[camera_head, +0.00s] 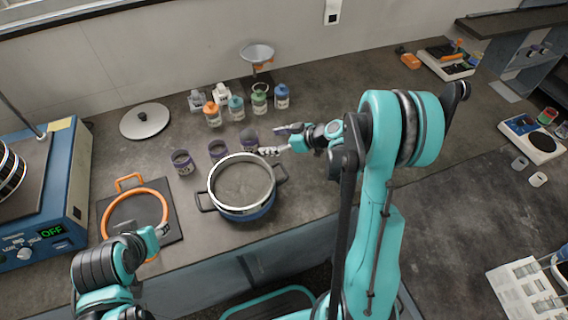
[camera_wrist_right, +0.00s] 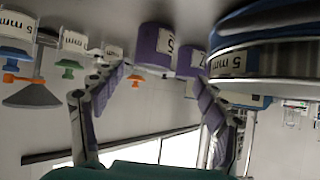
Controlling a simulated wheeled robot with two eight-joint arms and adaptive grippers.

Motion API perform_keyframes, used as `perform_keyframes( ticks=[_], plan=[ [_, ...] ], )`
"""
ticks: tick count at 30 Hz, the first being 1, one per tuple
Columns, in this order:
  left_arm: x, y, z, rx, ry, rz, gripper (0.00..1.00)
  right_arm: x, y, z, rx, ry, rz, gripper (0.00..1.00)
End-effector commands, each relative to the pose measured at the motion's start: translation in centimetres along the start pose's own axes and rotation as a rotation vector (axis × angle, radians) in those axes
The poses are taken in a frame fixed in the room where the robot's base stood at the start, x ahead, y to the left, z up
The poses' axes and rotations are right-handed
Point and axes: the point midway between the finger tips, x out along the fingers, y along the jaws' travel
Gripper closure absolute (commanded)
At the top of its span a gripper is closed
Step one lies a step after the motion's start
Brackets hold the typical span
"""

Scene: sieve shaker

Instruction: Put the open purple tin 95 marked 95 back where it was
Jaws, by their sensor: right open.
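Three open purple tins stand in a row behind the sieve pan in the head view: a left one (camera_head: 183,162), a middle one (camera_head: 217,150) and a right one (camera_head: 249,138). Their numbers are unreadable there. My right gripper (camera_head: 268,151) is open, just right of the right tin. In the right wrist view, which looks upside down, a purple tin (camera_wrist_right: 157,46) with a partly visible label ending in 5 lies ahead between the open fingers (camera_wrist_right: 155,82). Another purple tin (camera_wrist_right: 190,61) is beside it. My left gripper (camera_head: 157,239) is near the orange ring; its jaws are unclear.
The sieve pan (camera_head: 240,211) stands in front of the tins. The orange ring (camera_head: 166,205) lies on a dark mat at left, beside the blue shaker (camera_head: 68,190). Capped bottles (camera_head: 212,117) and a funnel stand (camera_head: 257,57) are behind. A round lid (camera_head: 145,119) lies at back left.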

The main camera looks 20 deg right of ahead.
Motion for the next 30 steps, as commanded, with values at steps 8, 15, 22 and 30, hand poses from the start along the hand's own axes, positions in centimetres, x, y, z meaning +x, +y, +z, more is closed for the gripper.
perform_keyframes(
  ticks=[8,15,22,30],
  plan=[
    [0.0,0.0,0.0,0.000,0.000,0.000,0.60,-4.9,-6.6,-3.2,0.185,-0.211,0.100,0.26],
    [0.0,0.0,0.0,0.000,0.000,0.000,0.60,-11.0,-12.6,-2.9,0.330,-0.338,0.276,0.26],
    [0.0,0.0,0.0,0.000,0.000,0.000,0.60,-16.3,-16.6,-0.6,0.420,-0.368,0.456,0.26],
    [0.0,0.0,0.0,0.000,0.000,0.000,0.60,-18.8,-17.9,0.9,0.460,-0.350,0.554,0.26]
  ],
)
